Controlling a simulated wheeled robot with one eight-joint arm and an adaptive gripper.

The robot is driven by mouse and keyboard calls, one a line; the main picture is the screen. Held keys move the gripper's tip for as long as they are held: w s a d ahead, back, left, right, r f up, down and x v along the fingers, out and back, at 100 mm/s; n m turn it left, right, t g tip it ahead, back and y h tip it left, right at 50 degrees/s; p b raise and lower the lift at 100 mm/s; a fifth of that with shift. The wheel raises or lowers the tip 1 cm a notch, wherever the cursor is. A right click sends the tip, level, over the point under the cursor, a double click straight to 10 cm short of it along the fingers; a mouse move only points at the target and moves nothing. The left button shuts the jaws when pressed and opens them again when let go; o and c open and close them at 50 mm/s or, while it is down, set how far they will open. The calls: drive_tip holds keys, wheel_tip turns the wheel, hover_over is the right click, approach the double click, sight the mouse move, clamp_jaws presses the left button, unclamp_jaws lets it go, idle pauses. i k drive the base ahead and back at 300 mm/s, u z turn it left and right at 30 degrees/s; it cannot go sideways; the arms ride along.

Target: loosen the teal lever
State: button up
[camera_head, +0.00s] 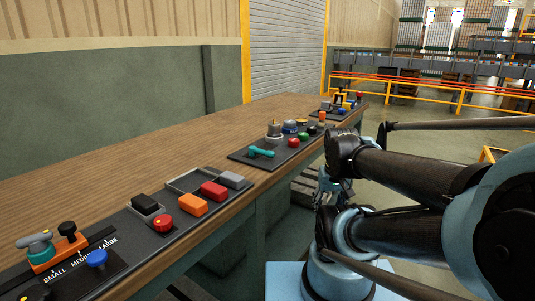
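The teal lever (262,151) lies low across a dark panel (240,156) on the wooden bench, roughly in the middle of the view. Its thicker end points left. My gripper (329,190) hangs beside the bench's right edge, lower than the bench top and apart from the lever. My own arm links partly cover it, and its fingers are small and dark, so I cannot tell whether they are open.
Red and green buttons (293,142) and a grey cylinder (274,128) stand close to the lever. Nearer panels hold orange and red blocks (214,191) and a grey-green handle on an orange base (42,248). The bench's left side (120,165) is clear.

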sight(253, 152)
drive_tip(key=z, duration=0.05)
drive_tip(key=k, duration=0.5)
drive_tip(key=u, duration=0.6)
drive_tip(key=k, duration=1.1)
drive_tip(key=z, duration=0.4)
drive_tip(key=i, duration=0.95)
